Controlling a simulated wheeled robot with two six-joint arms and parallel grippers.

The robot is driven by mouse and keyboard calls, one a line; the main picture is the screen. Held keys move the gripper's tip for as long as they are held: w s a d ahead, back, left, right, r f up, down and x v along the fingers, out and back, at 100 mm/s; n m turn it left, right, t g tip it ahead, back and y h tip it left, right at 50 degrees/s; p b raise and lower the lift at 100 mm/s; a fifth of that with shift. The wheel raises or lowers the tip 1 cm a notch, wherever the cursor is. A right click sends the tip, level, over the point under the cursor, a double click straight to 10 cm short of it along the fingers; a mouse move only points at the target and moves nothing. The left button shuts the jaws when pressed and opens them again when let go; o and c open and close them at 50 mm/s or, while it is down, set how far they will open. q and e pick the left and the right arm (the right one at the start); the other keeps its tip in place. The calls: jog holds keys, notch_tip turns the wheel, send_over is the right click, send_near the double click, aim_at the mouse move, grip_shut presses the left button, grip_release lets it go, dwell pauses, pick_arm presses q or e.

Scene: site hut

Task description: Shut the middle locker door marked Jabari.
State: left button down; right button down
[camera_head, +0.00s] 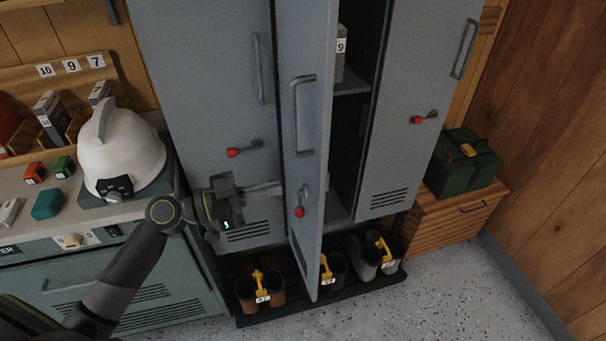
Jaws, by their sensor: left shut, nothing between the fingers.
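The middle locker door (312,170) is grey and stands open, swung out toward me, with its outer face, bar handle (296,115) and red-knobbed latch (300,210) showing. Part of the middle locker's dark inside (348,130) shows to its right. No name on the door can be read. My left gripper (278,188) is shut and empty. It points right, in front of the left locker, with its fingertips at the left edge of the open door's outer face; I cannot tell whether they touch. My right gripper is not in view.
The left locker (205,90) and right locker (412,100) are shut. Boots with yellow tags (260,285) stand on a low rack below. A white helmet (120,150) sits on the left counter. A green case (462,165) rests on a wooden cabinet at right. Floor in front is clear.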

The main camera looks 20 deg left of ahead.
aim_at(318, 178)
pick_arm(q)
jog(key=p+x, duration=0.3)
jog(key=x, duration=0.3)
jog(key=shift+w+d+r, duration=0.1)
jog(key=shift+d+r, duration=0.1)
jog(key=shift+w+d+f+p, duration=0.2)
jog(key=shift+w+d+p, duration=0.15)
jog(key=shift+d+p, duration=0.1)
jog(key=shift+d, duration=0.15)
